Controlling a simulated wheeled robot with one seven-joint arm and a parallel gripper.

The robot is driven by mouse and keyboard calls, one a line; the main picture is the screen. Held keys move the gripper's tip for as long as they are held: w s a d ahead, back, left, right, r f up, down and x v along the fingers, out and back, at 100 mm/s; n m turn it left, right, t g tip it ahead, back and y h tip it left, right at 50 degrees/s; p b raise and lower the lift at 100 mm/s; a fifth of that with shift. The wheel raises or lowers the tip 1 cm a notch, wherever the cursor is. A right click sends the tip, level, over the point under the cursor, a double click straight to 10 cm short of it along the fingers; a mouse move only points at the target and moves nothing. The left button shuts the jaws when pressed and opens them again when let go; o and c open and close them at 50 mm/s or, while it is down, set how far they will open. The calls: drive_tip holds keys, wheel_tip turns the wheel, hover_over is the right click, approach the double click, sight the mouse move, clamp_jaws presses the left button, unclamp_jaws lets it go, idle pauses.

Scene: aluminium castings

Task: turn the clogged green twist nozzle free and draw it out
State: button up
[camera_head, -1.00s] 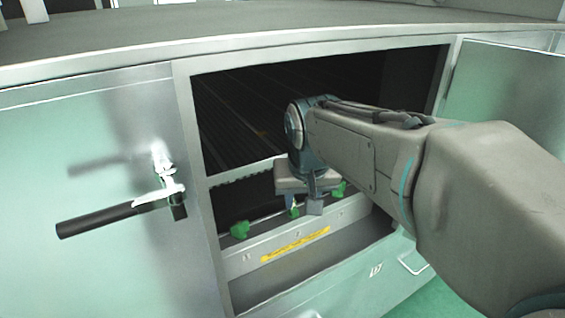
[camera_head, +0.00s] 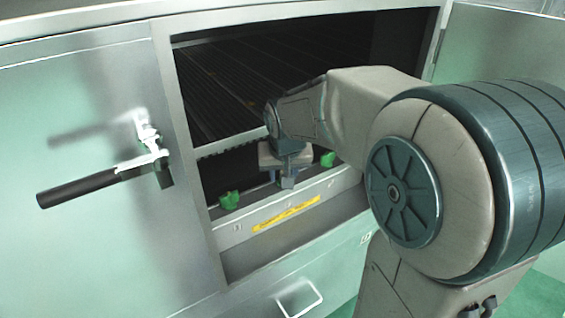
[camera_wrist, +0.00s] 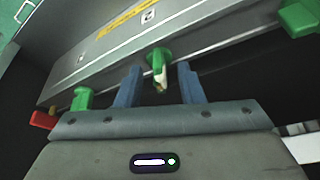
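The clogged green twist nozzle (camera_wrist: 158,62) sits on the thin pipe along the ledge, the middle one of three green nozzles in the wrist view. A pale, tan crust shows on its near end. My gripper (camera_wrist: 159,69) is open, with one blue finger on each side of this nozzle and a visible gap at both sides. In the head view my gripper (camera_head: 288,182) is inside the cabinet opening at the nozzle row and hides the middle nozzle.
Green nozzles stand at the left (camera_head: 229,200) and right (camera_head: 328,159) of my gripper. A red piece (camera_wrist: 42,119) shows beside one nozzle in the wrist view. The ledge (camera_head: 245,228) bears a yellow label (camera_head: 287,213). The cabinet frame (camera_head: 185,130) surrounds the opening.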

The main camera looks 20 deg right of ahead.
drive_tip(key=shift+w+f, duration=0.1)
drive_tip(key=shift+f, duration=0.15)
drive_tip(key=c, duration=0.7)
drive_tip(key=shift+d+n, duration=0.1)
drive_tip(key=shift+n, duration=0.5)
drive_tip(key=shift+f+n+y, duration=0.1)
drive_tip(key=shift+n+y, duration=0.5)
drive_tip(key=shift+n, duration=0.3)
drive_tip(key=shift+d+n+y+b, duration=0.1)
drive_tip(key=shift+n+y+b, duration=0.3)
drive_tip(key=shift+n+b, duration=0.55)
drive_tip(key=shift+r+p, duration=1.15)
drive_tip(key=shift+r, duration=0.25)
drive_tip(key=shift+r+p, duration=1.5)
drive_tip(key=shift+r, duration=0.75)
